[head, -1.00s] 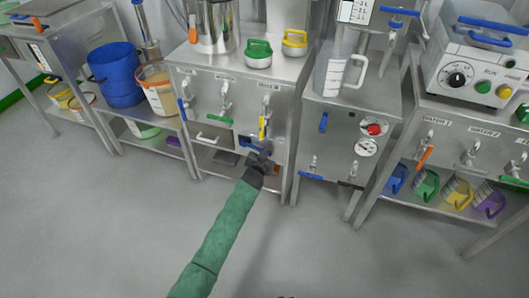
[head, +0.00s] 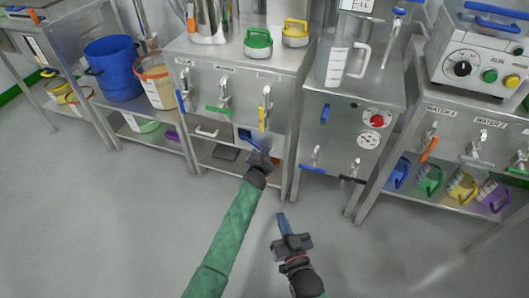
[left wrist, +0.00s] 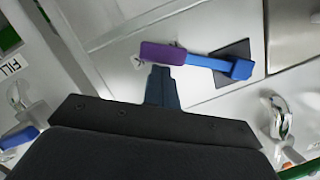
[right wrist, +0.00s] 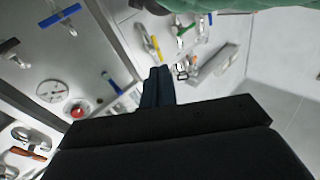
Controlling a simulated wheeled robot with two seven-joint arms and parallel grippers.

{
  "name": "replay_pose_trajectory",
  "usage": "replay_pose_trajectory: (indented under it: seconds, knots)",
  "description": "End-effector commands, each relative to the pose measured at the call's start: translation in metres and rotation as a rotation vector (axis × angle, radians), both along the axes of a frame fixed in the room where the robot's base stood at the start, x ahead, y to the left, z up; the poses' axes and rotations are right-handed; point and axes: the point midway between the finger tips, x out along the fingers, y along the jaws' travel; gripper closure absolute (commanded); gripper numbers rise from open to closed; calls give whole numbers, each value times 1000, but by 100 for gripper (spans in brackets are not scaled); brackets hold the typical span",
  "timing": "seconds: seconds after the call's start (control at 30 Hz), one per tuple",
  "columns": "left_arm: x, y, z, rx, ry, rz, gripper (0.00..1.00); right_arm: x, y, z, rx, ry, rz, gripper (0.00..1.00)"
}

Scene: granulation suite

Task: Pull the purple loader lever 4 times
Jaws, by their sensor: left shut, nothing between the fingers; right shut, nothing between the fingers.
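The loader lever has a purple grip (left wrist: 163,53) on a blue arm, which lies slanting across a dark slot in the cabinet front in the left wrist view. In the head view the blue arm (head: 246,138) shows beside my left gripper (head: 265,153); the purple grip is hard to make out there. My left gripper is shut and empty. Its fingertips (left wrist: 160,72) are close to the purple grip; I cannot tell whether they touch it. My right gripper (head: 282,218) is shut and empty, low over the floor, well apart from the lever.
Above the lever are taps with blue, green and yellow handles (head: 262,118). To the right stands a cabinet with a red button (head: 377,120) and blue and black tap handles. Green and yellow lidded pots (head: 258,42) stand on top. The floor in front is clear.

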Motion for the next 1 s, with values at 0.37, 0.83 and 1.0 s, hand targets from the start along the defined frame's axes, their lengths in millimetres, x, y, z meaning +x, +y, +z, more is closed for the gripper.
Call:
replay_pose_trajectory:
  seconds: [0.37,0.83,1.0]
  knots:
    - [0,4,-9,52,-12,4,100,4,-3,72,51,-220,-16,100]
    - [0,4,-9,58,-13,3,100,3,-4,81,58,-248,-18,100]
    - [0,5,-9,59,-13,4,100,3,-4,81,58,-247,-18,100]
